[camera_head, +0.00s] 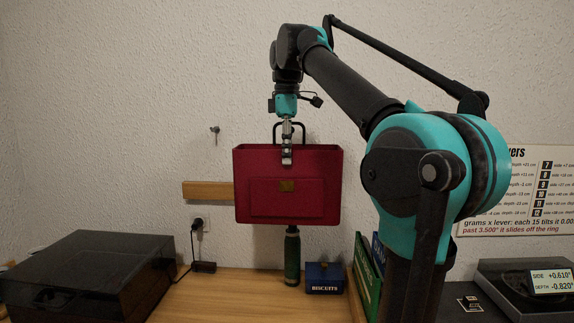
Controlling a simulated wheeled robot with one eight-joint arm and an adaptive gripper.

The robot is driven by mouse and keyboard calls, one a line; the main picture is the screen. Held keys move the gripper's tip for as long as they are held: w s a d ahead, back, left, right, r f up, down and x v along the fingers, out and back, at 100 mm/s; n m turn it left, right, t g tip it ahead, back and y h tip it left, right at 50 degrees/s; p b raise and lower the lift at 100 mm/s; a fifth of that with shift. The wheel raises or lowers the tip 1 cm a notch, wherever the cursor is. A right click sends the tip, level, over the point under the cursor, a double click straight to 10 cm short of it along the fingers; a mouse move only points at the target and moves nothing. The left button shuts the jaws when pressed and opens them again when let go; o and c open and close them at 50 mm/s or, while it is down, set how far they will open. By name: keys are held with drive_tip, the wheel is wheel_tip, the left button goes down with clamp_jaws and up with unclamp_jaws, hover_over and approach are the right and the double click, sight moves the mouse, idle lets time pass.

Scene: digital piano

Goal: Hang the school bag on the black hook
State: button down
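The school bag (320,180) is dark red and boxy, with a small gold clasp and a thin black loop handle (303,128) standing up at its top. It is upright, close in front of the wall and above the desk. My gripper (287,155) points straight down, its fingers overlapping the bag's top front edge at the middle. It looks shut on the bag; the exact contact is too small to make out. A wooden wall board (208,190) runs behind the bag, which hides its right part. I cannot make out a black hook; it may be hidden behind the bag.
A small grey fitting (215,130) is on the wall at left. A green cylinder (292,258) stands below the bag, beside a blue biscuits box (325,279). A dark case (90,270) fills the left; green books (366,275) and a display device (535,285) are at right.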

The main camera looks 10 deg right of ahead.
drive_tip(key=shift+w, duration=0.1)
idle(0.3)
drive_tip(key=w+d+f, duration=0.2)
drive_tip(key=w, duration=0.9)
drive_tip(key=shift+d, duration=0.15)
idle(1.0)
drive_tip(key=shift+f, duration=0.2)
idle(0.8)
drive_tip(key=c, duration=1.6)
unclamp_jaws()
drive_tip(key=shift+c, duration=0.2)
drive_tip(key=shift+s+r, duration=0.1)
drive_tip(key=shift+r, duration=2.4)
